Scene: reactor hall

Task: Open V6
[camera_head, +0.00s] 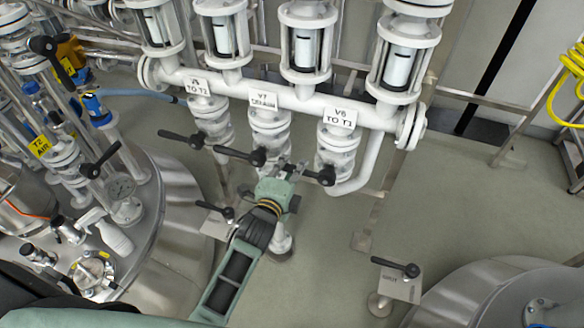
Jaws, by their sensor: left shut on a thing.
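The V6 valve (338,147) hangs under the white pipe, below the label "V6 TO T1" (340,117). Its black handle (326,176) has its hub at the front of the valve and points left. My left gripper (288,170), on a green arm coming from below, is shut on the left part of this handle. My right gripper is not in view.
The V7 valve (270,130), with its black handle (240,155), is close left of my gripper. Another valve, labelled "TO T2" (197,87), is farther left. A low black handle (398,267) stands at lower right. Steel tanks flank the floor (455,190), which is open at right.

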